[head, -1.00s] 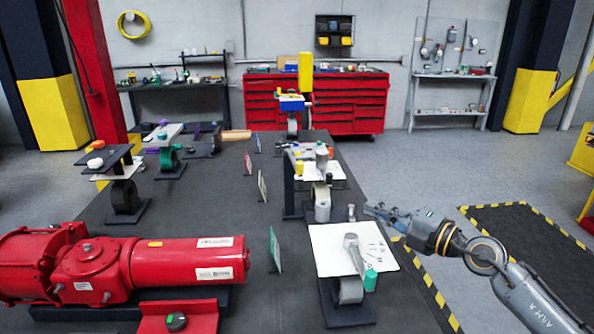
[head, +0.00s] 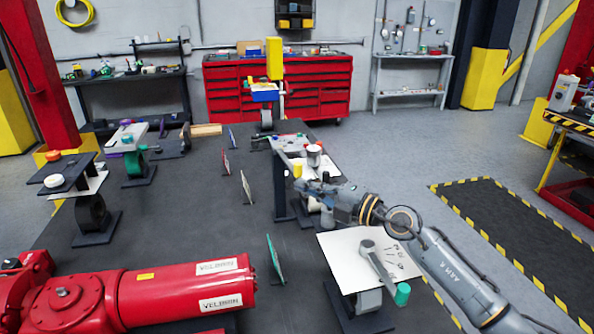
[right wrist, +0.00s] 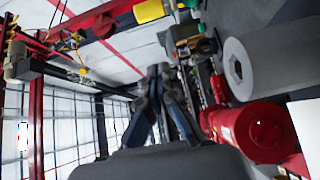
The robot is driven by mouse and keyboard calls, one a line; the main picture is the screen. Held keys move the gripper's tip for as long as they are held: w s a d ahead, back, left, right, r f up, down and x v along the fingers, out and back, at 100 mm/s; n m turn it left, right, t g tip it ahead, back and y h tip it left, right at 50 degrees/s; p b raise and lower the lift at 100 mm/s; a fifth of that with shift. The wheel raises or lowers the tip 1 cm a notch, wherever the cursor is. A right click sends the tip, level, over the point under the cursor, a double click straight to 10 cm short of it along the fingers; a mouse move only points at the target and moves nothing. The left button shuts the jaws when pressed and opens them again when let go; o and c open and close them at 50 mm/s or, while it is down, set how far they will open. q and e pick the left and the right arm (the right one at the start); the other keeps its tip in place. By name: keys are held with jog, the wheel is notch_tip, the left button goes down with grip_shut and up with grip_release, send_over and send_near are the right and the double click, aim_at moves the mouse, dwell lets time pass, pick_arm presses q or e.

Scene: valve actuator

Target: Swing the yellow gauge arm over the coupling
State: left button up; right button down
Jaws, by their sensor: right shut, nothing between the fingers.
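A yellow upright block (head: 274,58), which may be the yellow gauge arm, stands at the far end of the table above a blue box (head: 264,92). I cannot tell for sure which part is the coupling; a grey cylinder with a hexagonal hole (right wrist: 236,68) shows large in the right wrist view. My right gripper (head: 301,186) is shut and empty, near the small raised stand (head: 293,145) at the table's right side, well short of the yellow block. In the right wrist view its fingers (right wrist: 160,72) are together. My left gripper is out of view.
A red actuator (head: 165,290) lies at the front left. A white plate (head: 345,250) with a grey wrench-like lever (head: 375,262) and a green cap (head: 402,294) is below my right arm. Thin upright cards stand mid-table. Dark table surface (head: 190,210) between them is free.

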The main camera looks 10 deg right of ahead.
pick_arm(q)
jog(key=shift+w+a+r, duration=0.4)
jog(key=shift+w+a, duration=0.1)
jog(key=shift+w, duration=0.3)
pick_arm(e)
jog(key=w, duration=0.6)
jog(key=shift+w+a, duration=0.2)
jog(key=shift+a, duration=0.05)
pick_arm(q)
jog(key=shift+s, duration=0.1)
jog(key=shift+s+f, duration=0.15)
pick_arm(e)
jog(key=shift+f, duration=0.1)
